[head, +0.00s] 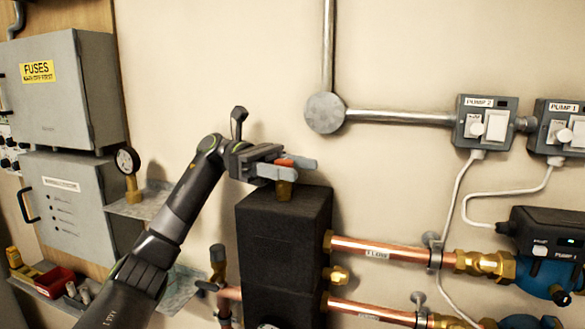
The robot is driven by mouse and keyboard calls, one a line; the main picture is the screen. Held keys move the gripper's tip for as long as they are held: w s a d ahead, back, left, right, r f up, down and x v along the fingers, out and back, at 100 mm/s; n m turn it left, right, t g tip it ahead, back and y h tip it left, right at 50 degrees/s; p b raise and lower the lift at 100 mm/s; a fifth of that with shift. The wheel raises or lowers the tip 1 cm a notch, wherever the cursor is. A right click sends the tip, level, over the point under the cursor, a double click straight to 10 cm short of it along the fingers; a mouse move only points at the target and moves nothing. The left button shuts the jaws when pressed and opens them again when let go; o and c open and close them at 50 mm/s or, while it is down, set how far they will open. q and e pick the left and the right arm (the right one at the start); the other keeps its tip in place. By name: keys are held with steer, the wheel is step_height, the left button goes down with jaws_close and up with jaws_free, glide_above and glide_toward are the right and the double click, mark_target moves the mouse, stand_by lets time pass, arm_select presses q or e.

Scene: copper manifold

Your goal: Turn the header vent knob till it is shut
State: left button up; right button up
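The header is a tall black insulated block (283,250) right of centre-left in the head view. A brass vent stem (284,190) stands on its top, with a small orange-red knob (285,162) above it. My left gripper (290,168) reaches in from the left at the knob's height. Its two grey fingers lie on either side of the knob, which shows between them and is partly hidden. I cannot tell whether both fingers press on it. The knob's turn angle cannot be read. My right gripper is not in view.
Copper pipes (385,249) with brass fittings run right from the header to blue pumps (545,275). A pressure gauge (127,161) and grey cabinets (65,95) are at left. Pump switches (485,124) are on the wall at upper right. The wall above the header is clear.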

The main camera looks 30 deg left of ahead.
arm_select(q)
step_height(320, 180, up, 10)
steer(key=b, duration=0.1)
stand_by(0.7)
stand_by(0.5)
